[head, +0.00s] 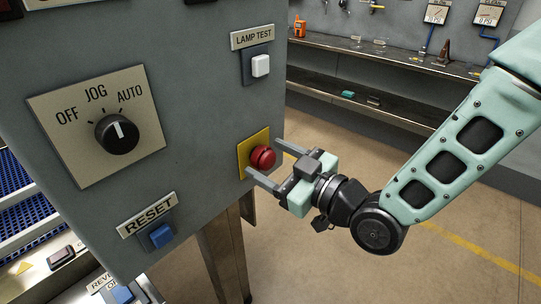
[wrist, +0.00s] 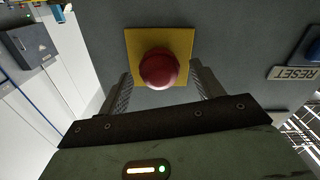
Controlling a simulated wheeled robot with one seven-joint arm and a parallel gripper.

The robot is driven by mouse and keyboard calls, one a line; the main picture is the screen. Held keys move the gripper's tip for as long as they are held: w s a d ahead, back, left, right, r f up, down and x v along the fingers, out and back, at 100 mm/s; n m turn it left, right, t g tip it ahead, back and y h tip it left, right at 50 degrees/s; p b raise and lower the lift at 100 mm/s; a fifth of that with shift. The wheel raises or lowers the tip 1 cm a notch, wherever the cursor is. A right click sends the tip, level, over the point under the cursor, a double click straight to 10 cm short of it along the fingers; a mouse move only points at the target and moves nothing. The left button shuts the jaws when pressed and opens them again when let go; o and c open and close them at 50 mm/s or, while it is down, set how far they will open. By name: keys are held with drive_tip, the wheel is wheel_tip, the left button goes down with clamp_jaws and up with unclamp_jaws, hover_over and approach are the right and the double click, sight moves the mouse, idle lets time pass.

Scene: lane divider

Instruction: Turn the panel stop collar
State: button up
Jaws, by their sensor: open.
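The panel stop is a red mushroom button (head: 263,158) on a yellow square plate (head: 243,161), on the grey panel's lower right. My gripper (head: 262,162) is open, with one finger above and one below the button in the head view. In the wrist view its fingers (wrist: 159,84) stand to the left and right of the button, with a gap on each side. The collar cannot be made out behind the button's head.
The grey panel (head: 200,110) also carries a selector knob (head: 117,134), a white lamp test button (head: 260,65) and a blue reset button (head: 161,236). A workbench (head: 385,55) runs along the back wall. The floor right of the panel looks clear.

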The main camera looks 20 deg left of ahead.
drive_tip(key=shift+w+a, duration=0.1)
drive_tip(key=shift+a, duration=0.15)
drive_tip(key=c, duration=1)
drive_tip(key=shift+f+m, duration=0.1)
drive_tip(key=shift+m, duration=0.2)
drive_tip(key=shift+m+b, duration=0.8)
drive_tip(key=shift+m, duration=0.1)
drive_tip(key=shift+w+m+b, duration=0.1)
drive_tip(key=shift+m+b, duration=0.5)
drive_tip(key=shift+m, duration=1.6)
